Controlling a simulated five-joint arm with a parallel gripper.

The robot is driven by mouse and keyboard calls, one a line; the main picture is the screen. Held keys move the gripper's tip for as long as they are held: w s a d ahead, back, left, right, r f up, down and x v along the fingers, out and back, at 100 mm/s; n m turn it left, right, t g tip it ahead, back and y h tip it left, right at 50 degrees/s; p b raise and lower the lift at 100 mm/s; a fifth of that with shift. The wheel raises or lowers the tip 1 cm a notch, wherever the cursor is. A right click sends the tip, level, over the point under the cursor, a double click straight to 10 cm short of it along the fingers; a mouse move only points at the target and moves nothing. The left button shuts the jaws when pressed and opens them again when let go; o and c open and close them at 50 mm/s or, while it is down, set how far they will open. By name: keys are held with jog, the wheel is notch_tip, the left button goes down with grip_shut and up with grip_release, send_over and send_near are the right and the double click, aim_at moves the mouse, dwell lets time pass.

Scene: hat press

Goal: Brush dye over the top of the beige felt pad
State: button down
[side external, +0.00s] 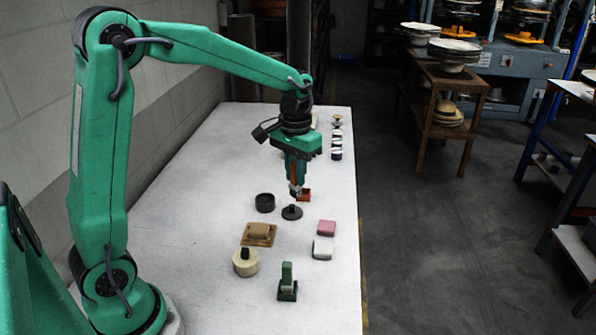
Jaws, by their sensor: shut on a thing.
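The beige felt pad (259,229) lies on a flat tan board (249,241) near the middle of the white table. My gripper (295,181) points down behind and to the right of the pad, clear of it. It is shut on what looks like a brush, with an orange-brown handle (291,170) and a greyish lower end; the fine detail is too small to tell. Below it lies a dark disc with a knob (292,212), like a lid. A dark round pot (265,202) stands to its left; its contents are not clear.
An orange-red box (305,196) stands close to my gripper's right. A pink block (326,228), a white block (323,248), a cream round box (246,262) and a green stand (287,284) are nearer. Several small jars (336,140) line the far right edge.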

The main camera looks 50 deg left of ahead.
jog(key=s+d+r+m, duration=0.1)
jog(key=s+d+m, duration=0.1)
jog(key=d, duration=0.2)
jog(key=s+a+f, duration=0.2)
jog(key=s+a, duration=0.1)
jog(key=a, duration=0.3)
jog(key=s+a+f, duration=0.2)
jog(key=s+a, duration=0.1)
jog(key=a, duration=0.2)
jog(key=shift+s+a+f, duration=0.2)
jog(key=shift+a+f, duration=0.15)
jog(key=shift+a, duration=0.05)
jog(key=shift+f, duration=0.1)
